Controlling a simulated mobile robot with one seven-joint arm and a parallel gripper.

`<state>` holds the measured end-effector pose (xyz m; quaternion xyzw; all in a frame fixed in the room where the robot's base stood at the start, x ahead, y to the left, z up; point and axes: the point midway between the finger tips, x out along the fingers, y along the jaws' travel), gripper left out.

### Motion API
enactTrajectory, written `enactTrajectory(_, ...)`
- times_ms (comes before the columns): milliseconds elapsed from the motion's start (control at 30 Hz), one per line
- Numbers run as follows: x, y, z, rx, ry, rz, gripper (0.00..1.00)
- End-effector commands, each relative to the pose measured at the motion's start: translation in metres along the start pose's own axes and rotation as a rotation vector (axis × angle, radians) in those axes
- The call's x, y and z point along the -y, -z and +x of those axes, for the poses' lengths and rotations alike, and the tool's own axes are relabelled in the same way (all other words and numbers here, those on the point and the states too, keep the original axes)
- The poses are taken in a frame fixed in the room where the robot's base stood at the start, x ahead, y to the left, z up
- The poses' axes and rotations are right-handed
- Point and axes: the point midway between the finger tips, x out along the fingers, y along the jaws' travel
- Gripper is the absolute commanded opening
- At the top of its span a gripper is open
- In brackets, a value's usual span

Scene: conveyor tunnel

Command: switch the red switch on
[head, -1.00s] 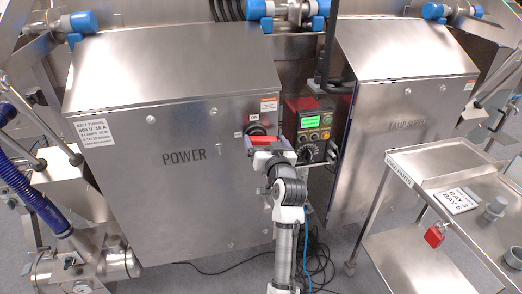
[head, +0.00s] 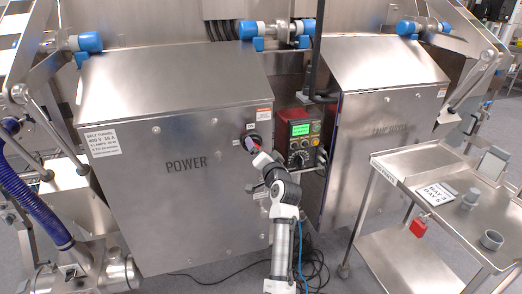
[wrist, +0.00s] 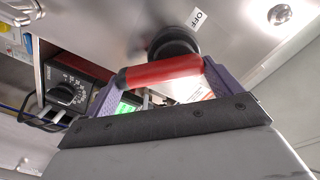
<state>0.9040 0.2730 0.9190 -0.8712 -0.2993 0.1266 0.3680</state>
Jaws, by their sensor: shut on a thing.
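The red switch (head: 250,145) has a red handle on a round black base, at the right side of the POWER cabinet's front. My gripper (head: 256,151) is at it and covers part of it. In the wrist view the red handle (wrist: 160,71) lies across between my purple fingers (wrist: 163,88), and my gripper is shut on it. The handle looks slanted in the head view. An OFF label (wrist: 197,17) shows beside the black base in the wrist view. The ON label is too small to read.
The POWER cabinet (head: 190,205) fills the left. A control box (head: 300,140) with a lit green screen is just right of my gripper. A second cabinet (head: 375,165) and a cart (head: 440,205) stand further right. Cables lie on the floor below.

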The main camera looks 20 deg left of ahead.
Motion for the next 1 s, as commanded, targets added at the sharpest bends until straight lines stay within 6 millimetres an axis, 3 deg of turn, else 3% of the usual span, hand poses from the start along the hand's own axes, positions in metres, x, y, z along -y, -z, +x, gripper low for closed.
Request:
enactTrajectory(600,0.002,-0.009,0.0,0.0,-0.001,0.557,0.5)
enactTrajectory(1000,0.0,-0.012,0.0,0.0,-0.001,0.751,0.5)
